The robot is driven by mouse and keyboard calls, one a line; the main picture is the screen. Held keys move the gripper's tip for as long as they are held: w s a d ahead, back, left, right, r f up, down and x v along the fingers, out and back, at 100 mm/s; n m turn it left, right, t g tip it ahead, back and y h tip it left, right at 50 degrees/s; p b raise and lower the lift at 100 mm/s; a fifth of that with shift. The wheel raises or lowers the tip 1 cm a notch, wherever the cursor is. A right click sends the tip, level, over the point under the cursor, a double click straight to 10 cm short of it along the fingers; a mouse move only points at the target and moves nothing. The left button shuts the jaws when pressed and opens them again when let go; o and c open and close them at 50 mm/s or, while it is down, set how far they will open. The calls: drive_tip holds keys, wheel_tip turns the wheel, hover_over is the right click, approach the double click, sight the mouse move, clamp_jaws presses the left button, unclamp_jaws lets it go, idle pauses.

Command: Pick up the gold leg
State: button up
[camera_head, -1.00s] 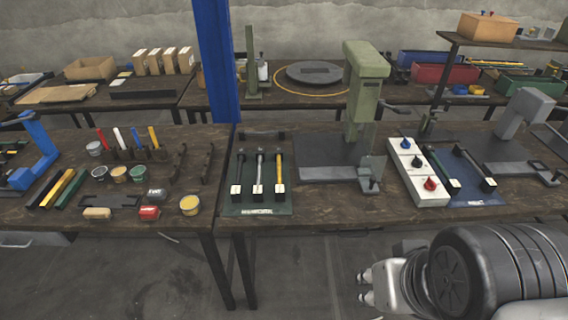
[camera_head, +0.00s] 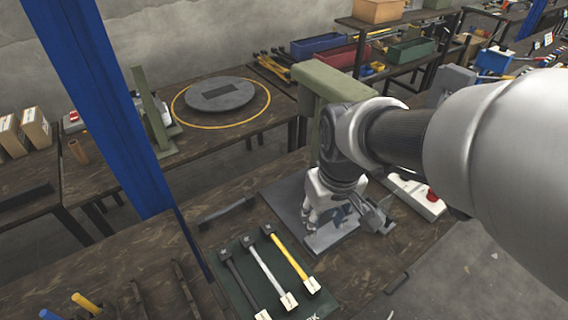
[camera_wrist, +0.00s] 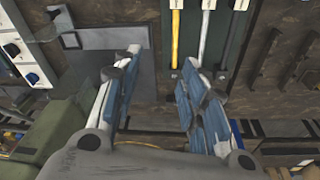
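The gold leg (camera_head: 288,256) is a long yellow bar with a pale block at its near end. It lies rightmost of three legs on a green mat (camera_head: 236,290). In the wrist view the gold leg (camera_wrist: 175,42) shows just beyond my right fingertip. My gripper (camera_head: 320,218) is over the grey press plate, right of the mat, and apart from the leg. In the wrist view my gripper (camera_wrist: 161,58) has its blue-padded fingers spread with nothing between them.
A white leg (camera_head: 264,266) and a black leg (camera_head: 243,283) lie beside the gold one. A green press (camera_head: 328,82) stands close behind my arm. A white box with knobs (camera_head: 420,203) is to the right. A blue post (camera_head: 105,110) rises at the left.

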drive_tip(key=w+a+f+n+g+p, duration=0.25)
drive_tip(key=w+a+f, duration=0.35)
drive_tip(key=f, duration=0.3)
drive_tip(key=b, duration=0.3)
hover_over(289, 255)
drive_tip(key=shift+n+t, duration=0.25)
wheel_tip(289, 255, down, 12)
drive_tip(key=shift+w+a+r, duration=0.1)
drive_tip(key=shift+w, duration=0.05)
drive_tip(key=shift+f+b, duration=1.4)
drive_tip(key=shift+f, duration=1.75)
drive_tip(key=shift+s+r, duration=0.1)
drive_tip(key=shift+s, duration=0.1)
drive_tip(key=shift+c, duration=0.5)
clamp_jaws()
